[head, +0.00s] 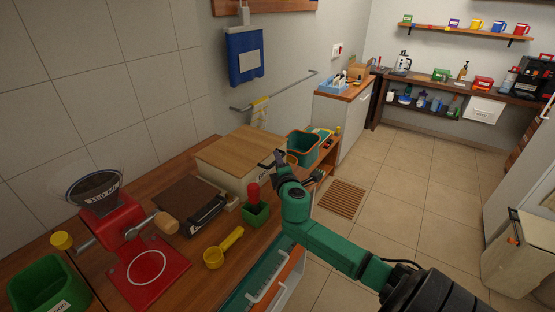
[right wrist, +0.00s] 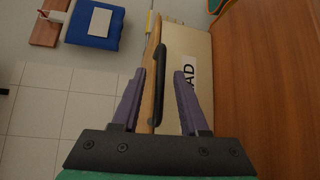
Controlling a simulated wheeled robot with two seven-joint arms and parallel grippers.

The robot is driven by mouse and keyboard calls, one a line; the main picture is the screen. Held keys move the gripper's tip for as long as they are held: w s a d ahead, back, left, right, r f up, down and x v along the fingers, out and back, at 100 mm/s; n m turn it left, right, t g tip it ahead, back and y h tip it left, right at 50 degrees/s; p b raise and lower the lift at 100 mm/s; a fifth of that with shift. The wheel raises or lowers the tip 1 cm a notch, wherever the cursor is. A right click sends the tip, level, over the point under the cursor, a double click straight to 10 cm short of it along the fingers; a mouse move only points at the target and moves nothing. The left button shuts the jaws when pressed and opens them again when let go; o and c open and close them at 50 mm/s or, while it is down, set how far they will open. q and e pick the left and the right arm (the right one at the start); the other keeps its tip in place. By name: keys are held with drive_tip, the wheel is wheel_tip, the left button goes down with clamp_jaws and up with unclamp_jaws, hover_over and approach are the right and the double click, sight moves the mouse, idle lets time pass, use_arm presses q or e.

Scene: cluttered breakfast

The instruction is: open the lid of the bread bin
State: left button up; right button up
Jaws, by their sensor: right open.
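The bread bin (head: 228,178) is a cream box with a flat wooden lid (head: 238,148) on the counter by the wall. The lid lies shut. In the right wrist view, the bin's cream front (right wrist: 188,45) shows a partly hidden label ending in "AD", and a black bar handle (right wrist: 160,80) runs along the lid's edge. My right gripper (head: 279,157) is at the bin's front right side; in the right wrist view its open jaws (right wrist: 160,74) lie either side of the handle. I cannot tell whether they touch it. My left gripper is not in view.
A green holder (head: 256,212) with a red-handled item stands in front of the bin, near my right arm. A dark flat box (head: 192,206), yellow scoop (head: 222,249) and red scale (head: 150,268) fill the nearer counter. A teal bin (head: 304,146) stands behind my gripper.

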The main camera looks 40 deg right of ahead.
drive_tip(key=shift+x, duration=0.95)
clamp_jaws()
idle(0.6)
